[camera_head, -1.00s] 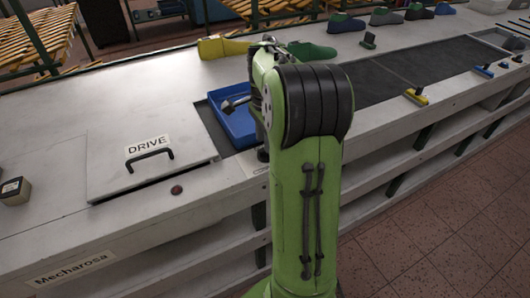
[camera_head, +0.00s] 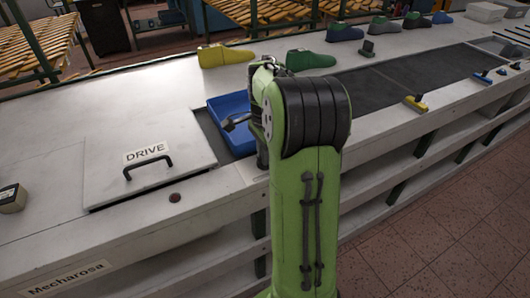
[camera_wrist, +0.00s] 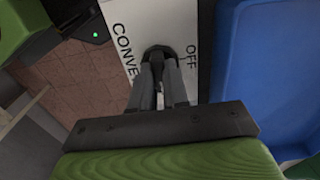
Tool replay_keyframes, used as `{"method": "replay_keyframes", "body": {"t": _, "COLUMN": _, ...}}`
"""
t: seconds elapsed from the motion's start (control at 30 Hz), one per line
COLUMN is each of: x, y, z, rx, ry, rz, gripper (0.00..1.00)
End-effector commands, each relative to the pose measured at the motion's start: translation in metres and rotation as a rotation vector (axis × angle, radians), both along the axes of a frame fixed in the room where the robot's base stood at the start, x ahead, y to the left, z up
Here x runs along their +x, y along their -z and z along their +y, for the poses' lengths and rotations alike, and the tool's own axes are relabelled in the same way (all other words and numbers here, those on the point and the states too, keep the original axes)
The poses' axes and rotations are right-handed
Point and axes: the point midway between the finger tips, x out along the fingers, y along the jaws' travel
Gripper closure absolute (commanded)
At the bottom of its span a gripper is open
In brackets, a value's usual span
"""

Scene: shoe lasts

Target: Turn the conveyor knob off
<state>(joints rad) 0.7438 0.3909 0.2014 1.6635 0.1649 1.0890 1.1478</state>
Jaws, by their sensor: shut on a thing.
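The conveyor knob (camera_wrist: 160,54) is dark and sits on a white label plate (camera_wrist: 126,20) that reads "CONVE…" and "OFF" in the wrist view. My gripper (camera_wrist: 161,72) is shut on the knob, its two grey fingers on either side of it. The knob's pointer direction is hidden by the fingers. In the head view my green arm hides the knob and the gripper's fingertips.
A blue tray (camera_head: 226,105) stands beside the gripper; it also fills the right of the wrist view (camera_wrist: 255,60). The DRIVE cover (camera_head: 110,165) has a black handle. Shoe lasts, including a yellow one (camera_head: 226,56), line the back. A yellow-handled tool (camera_head: 416,103) lies by the belt (camera_head: 390,88).

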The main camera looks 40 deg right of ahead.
Motion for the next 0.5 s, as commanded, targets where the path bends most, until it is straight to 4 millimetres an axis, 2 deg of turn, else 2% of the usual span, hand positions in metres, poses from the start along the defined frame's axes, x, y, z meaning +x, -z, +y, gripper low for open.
{"method": "replay_keyframes", "body": {"t": 0.27, "x": 0.0000, "y": -0.0016, "z": 0.0000, "rx": 0.000, "ry": -0.089, "rz": 0.001, "gripper": 1.00}}
{"method": "replay_keyframes", "body": {"t": 0.5, "x": 0.0000, "y": -0.0025, "z": 0.0000, "rx": 0.000, "ry": -0.276, "rz": 0.001, "gripper": 1.00}}
